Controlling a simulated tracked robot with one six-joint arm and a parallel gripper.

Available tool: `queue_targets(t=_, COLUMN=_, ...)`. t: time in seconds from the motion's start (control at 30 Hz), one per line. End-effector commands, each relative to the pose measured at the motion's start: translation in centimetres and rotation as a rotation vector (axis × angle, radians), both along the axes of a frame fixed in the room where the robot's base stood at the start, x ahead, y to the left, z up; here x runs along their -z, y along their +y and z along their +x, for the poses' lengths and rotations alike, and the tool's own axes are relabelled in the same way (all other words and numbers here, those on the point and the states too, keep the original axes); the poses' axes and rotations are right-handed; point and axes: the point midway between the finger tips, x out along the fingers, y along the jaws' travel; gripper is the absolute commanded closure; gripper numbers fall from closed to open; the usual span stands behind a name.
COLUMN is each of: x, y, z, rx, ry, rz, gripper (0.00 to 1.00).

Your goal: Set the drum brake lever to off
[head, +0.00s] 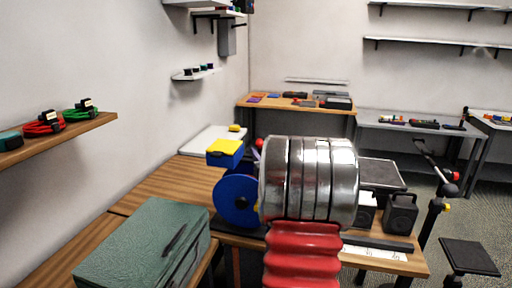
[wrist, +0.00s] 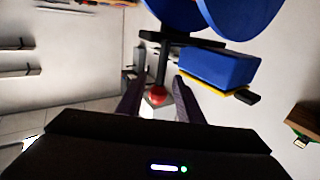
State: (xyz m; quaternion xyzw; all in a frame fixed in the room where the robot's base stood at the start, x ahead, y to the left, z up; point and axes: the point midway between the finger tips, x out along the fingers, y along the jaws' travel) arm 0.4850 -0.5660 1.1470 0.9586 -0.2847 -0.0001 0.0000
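The blue cable drum (head: 236,202) stands on the wooden bench, partly hidden behind my arm in the head view. Its blue discs (wrist: 240,15) fill the top of the wrist view. The brake lever (wrist: 163,62) is a dark rod ending in a red knob (wrist: 157,95). The knob also shows in the head view (head: 259,142), beside my arm. My gripper (wrist: 153,88) is open, with its two dark fingers on either side of the knob and gaps visible. Contact cannot be told. My arm hides most of the gripper in the head view. No lever markings are readable.
A blue box with a yellow top (head: 225,152) stands close by the drum and near my fingers. A green case (head: 146,243) lies at front left. Black speakers (head: 400,213) stand right of my arm. A wall shelf (head: 60,136) holds coiled cables.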

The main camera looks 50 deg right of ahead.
Motion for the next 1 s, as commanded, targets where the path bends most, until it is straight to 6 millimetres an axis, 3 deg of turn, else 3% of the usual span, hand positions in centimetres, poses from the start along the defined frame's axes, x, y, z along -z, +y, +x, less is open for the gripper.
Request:
queue_targets(t=0.4, x=0.1, y=-2.9, z=4.6, rx=-0.002, ry=0.000, rz=0.000, gripper=0.67)
queue_targets(t=0.83, x=0.0, y=-3.4, z=5.4, rx=-0.001, ry=0.000, rz=0.000, gripper=0.67)
queue_targets(t=1.0, x=0.0, y=-3.4, z=5.4, rx=-0.001, ry=0.000, rz=0.000, gripper=0.77)
